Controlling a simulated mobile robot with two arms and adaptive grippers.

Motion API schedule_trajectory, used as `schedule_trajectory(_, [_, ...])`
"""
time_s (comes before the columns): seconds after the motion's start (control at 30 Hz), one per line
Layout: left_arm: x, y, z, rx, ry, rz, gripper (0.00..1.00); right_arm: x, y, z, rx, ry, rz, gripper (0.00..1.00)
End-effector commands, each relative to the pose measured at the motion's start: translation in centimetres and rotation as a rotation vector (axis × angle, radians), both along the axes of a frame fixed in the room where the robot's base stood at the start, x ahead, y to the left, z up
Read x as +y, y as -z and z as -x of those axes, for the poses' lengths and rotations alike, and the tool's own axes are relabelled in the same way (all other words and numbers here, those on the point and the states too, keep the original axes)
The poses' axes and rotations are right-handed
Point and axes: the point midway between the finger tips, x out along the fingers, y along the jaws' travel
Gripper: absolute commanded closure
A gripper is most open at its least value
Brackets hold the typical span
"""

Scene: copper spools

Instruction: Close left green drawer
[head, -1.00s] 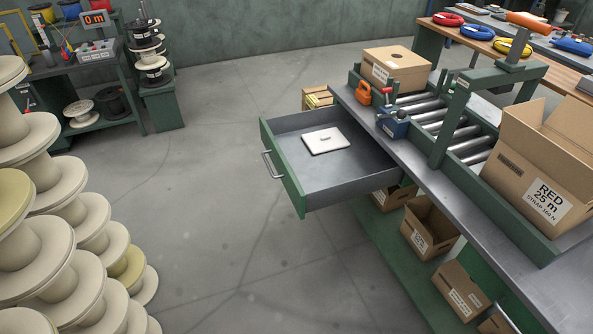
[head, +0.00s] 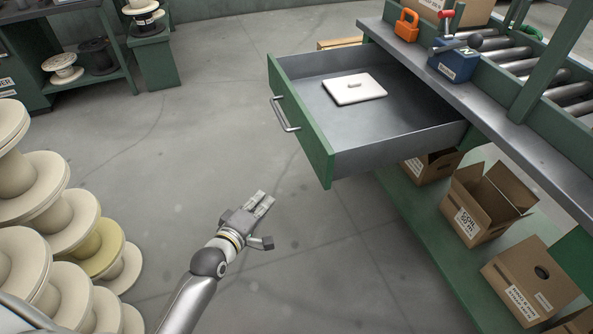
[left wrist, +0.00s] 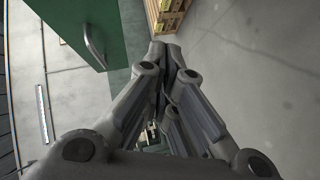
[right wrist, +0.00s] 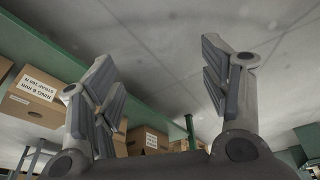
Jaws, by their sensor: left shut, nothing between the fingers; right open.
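The green drawer (head: 301,119) is pulled out from the workbench, with its grey inside showing. My left gripper (head: 268,200) is shut and empty. It is below and in front of the drawer front, apart from the handle. My right gripper (right wrist: 165,75) is open and empty in the right wrist view; it is outside the head view.
Stacked cream spools (head: 60,215) stand at the left. The workbench (head: 500,130) bears a blue device (head: 455,64) and an orange padlock-shaped item (head: 406,25). Open cardboard boxes (head: 488,205) sit on its lower shelf. The floor before the drawer is clear.

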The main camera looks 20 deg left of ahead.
Motion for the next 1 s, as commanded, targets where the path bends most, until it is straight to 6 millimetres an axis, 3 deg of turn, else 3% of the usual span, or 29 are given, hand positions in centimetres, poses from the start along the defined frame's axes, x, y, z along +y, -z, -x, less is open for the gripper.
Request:
schedule_trajectory(0.03, [-0.1, -0.7, -0.4, -0.053, -0.006, 0.058, 1.0, 0.0, 0.3, 0.0, -0.015, 0.001, -0.001, 0.3])
schedule_trajectory(0.2, [-0.4, -5.9, -0.6, -0.166, -0.009, 0.225, 1.0, -0.2, -2.5, 0.9, -0.033, 0.003, -0.002, 0.3])
schedule_trajectory(0.33, [-0.6, -7.9, -0.4, -0.203, -0.005, 0.283, 1.0, -0.3, -3.7, 1.4, -0.039, 0.005, -0.001, 0.3])
schedule_trajectory(0.57, [-0.9, -8.7, -2.2, -0.215, -0.003, 0.298, 1.0, -0.3, -4.1, 1.6, -0.041, 0.005, -0.001, 0.3])
schedule_trajectory(1.0, [-2.5, -8.5, -10.2, -0.213, -0.004, 0.296, 1.0, -0.3, -2.4, 1.6, -0.041, 0.006, -0.002, 0.3])
